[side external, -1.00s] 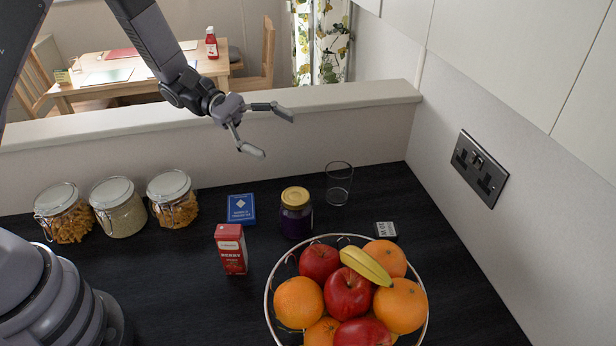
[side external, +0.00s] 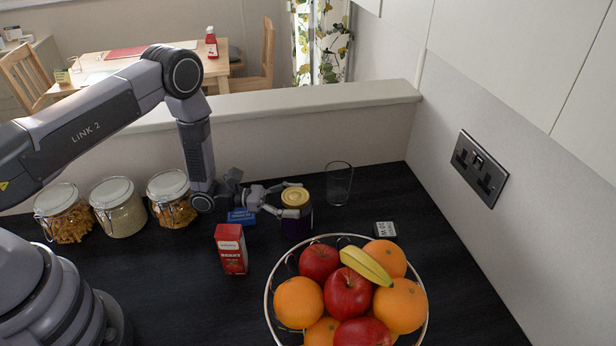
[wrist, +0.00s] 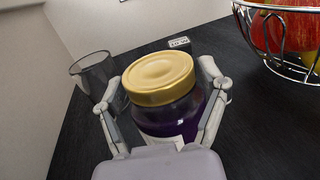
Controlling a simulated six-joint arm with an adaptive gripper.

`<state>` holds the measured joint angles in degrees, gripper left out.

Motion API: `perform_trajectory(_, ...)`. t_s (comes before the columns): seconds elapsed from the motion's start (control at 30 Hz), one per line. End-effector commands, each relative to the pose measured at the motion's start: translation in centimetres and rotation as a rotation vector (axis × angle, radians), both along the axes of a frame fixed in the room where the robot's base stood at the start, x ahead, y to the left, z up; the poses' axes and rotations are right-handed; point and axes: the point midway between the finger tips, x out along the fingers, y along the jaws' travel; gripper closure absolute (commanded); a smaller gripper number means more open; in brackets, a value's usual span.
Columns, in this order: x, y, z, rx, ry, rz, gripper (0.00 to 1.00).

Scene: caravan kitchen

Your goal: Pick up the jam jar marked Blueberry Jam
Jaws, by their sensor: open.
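The jam jar (side external: 295,222) has a gold lid and dark purple contents and stands upright on the black worktop. Its label is mostly hidden, and I cannot read it. My gripper (side external: 296,198) is low at the jar, with its open fingers on either side of it. In the wrist view the jar (wrist: 165,95) sits between the two fingers of my gripper (wrist: 162,100). The fingers are very close to the glass; I cannot tell whether they touch it.
A clear glass (side external: 339,184) stands just behind the jar, to the right. A wire fruit bowl (side external: 270,300) is in front, a red carton (side external: 231,249) front left. A blue box (side external: 240,217) lies partly behind my gripper.

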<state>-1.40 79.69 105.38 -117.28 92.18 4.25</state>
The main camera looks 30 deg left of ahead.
Motion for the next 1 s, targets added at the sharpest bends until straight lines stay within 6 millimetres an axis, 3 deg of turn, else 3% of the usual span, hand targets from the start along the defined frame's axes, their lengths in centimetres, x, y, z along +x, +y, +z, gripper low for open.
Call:
perform_trajectory(0.13, 1.0, -2.1, 0.4, 0.001, -0.006, -0.007, 0.27)
perform_trajectory(0.43, 1.3, -2.5, 0.4, 0.0, -0.006, -0.004, 0.27)
perform_trajectory(0.83, 1.3, -2.5, 0.4, -0.001, -0.005, -0.004, 0.79)
perform_trajectory(1.0, 1.3, -2.4, 0.5, -0.002, -0.008, -0.004, 0.81)
